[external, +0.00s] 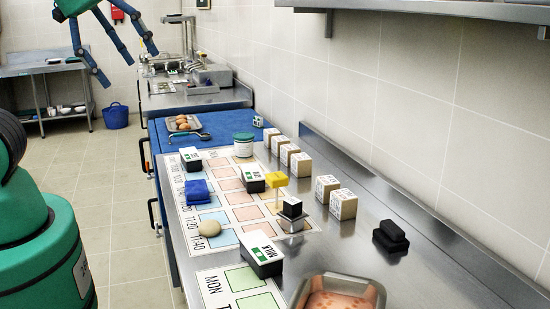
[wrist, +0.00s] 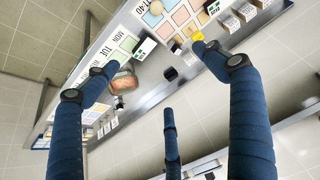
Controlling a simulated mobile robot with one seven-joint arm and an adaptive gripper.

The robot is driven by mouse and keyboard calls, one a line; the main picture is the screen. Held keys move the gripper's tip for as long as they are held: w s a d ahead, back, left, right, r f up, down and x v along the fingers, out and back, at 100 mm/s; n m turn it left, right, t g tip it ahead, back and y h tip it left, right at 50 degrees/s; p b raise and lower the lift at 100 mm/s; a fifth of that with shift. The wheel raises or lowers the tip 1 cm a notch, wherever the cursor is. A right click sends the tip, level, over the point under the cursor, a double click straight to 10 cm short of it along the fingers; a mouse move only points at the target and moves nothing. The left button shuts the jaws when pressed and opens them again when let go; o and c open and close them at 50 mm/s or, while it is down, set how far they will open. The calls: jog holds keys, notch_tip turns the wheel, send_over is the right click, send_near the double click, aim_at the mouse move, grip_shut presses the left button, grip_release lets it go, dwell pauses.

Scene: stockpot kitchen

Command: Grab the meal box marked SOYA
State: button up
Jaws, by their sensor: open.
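Several black meal boxes with white-and-green labelled lids stand on the counter in the external view. One is at the front (external: 261,254), one in the middle (external: 252,178) and one farther back (external: 191,159). The front lid seems to read MILK; the other two lids are too small to read, so I cannot tell which is SOYA. In the wrist view one such box (wrist: 144,47) shows between my fingers, and another (wrist: 212,7) is at the top. My gripper (external: 130,62) is open and empty, high at the upper left, well apart from the boxes. Its spread blue fingers fill the wrist view (wrist: 155,57).
A printed chart (external: 220,222) lies under the boxes.

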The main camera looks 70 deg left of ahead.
jog(key=shift+w, duration=0.1)
jog(key=n+g+b, duration=0.2)
jog(key=n+g, duration=0.4)
jog(key=n, duration=1.1)
send_over(257, 171)
notch_tip(257, 171, down, 27)
jog(key=shift+d+f, duration=0.1)
jog(key=shift+f, duration=0.05)
jog(key=shift+f+b, duration=0.45)
jog(key=shift+f, duration=3.85)
